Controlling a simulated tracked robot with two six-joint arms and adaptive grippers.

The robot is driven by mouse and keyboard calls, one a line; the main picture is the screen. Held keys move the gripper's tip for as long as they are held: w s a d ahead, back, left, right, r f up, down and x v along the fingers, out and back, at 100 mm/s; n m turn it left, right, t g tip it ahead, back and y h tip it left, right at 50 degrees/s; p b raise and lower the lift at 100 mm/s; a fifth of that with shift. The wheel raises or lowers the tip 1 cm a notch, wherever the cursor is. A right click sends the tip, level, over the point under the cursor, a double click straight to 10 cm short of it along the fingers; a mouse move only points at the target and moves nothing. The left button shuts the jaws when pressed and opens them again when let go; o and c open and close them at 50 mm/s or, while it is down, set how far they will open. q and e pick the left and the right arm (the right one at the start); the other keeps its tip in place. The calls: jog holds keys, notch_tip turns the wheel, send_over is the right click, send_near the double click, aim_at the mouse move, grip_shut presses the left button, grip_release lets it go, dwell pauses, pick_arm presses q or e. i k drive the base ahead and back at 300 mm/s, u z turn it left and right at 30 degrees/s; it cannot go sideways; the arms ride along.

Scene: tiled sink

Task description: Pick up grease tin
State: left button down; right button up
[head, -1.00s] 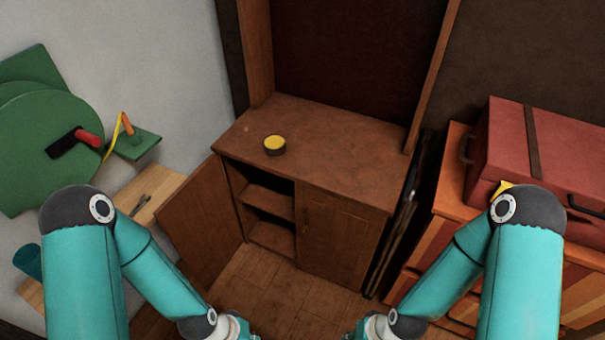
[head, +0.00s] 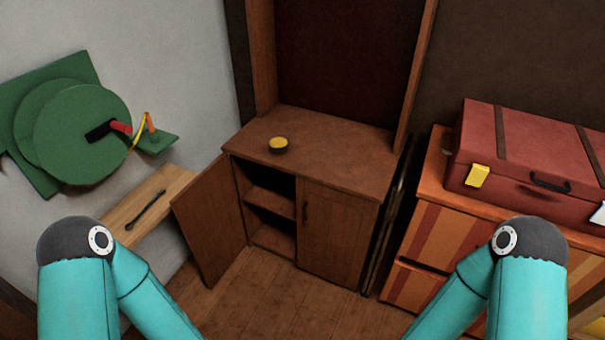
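The grease tin (head: 278,145) is a small, round, dark tin with a yellow top. It sits upright on top of the brown wooden cabinet (head: 345,158), left of the middle of its top surface. Nothing touches it or covers it. My two teal arms come in from the lower left and lower right, well short of the cabinet. Both grippers are below the bottom edge of the head view, so their state does not show.
The cabinet's left door (head: 210,220) stands open into the floor space. Left are a wooden bench (head: 160,205) with a dark tool and a green wheel-shaped machine (head: 80,130). Right, a red suitcase (head: 525,150) lies on a striped chest (head: 428,220). Wooden floor (head: 270,300) is clear in front.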

aim_at(277, 146)
jog(key=z, duration=0.15)
jog(key=i, duration=0.9)
jog(key=u, duration=0.2)
jog(key=k, duration=0.85)
jog(key=z, duration=0.25)
jog(key=i, duration=0.85)
jog(key=u, duration=0.1)
